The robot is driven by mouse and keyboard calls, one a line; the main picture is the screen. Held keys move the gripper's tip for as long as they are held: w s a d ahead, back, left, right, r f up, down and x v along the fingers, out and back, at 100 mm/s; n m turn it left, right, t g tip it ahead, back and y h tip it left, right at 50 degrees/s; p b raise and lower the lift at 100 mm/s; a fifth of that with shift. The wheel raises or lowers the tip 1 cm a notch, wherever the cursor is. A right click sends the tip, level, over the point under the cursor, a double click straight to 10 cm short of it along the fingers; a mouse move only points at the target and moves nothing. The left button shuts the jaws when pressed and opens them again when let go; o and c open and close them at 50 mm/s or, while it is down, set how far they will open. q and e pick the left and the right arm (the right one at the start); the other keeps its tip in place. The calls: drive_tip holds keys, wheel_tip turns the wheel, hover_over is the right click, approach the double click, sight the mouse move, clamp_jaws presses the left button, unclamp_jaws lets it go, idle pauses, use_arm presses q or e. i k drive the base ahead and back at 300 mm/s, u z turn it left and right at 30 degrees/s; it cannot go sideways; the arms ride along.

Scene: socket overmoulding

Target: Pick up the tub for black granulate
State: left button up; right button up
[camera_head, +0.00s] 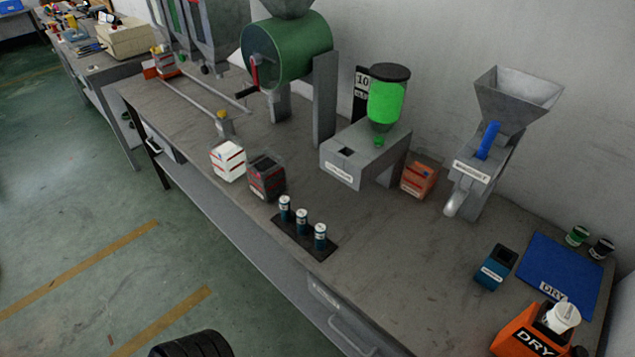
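A dark tub (267,178) with red stripes stands on the workbench (400,245) near its front edge, left of the middle of the view. It looks like the tub for black granulate, but its label is too small to read. A white tub (228,160) with red stripes stands just to its left.
Several small canisters (302,222) stand on a dark mat right of the dark tub. Behind are a green drum (300,45), a grey machine with a green hopper (388,98), an orange tub (418,180) and a grey funnel machine (500,120). A blue mat (545,268) lies at right.

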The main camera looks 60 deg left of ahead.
sight(266, 172)
drive_tip(key=u, duration=2.85)
drive_tip(key=i, duration=0.75)
drive_tip(key=z, duration=0.5)
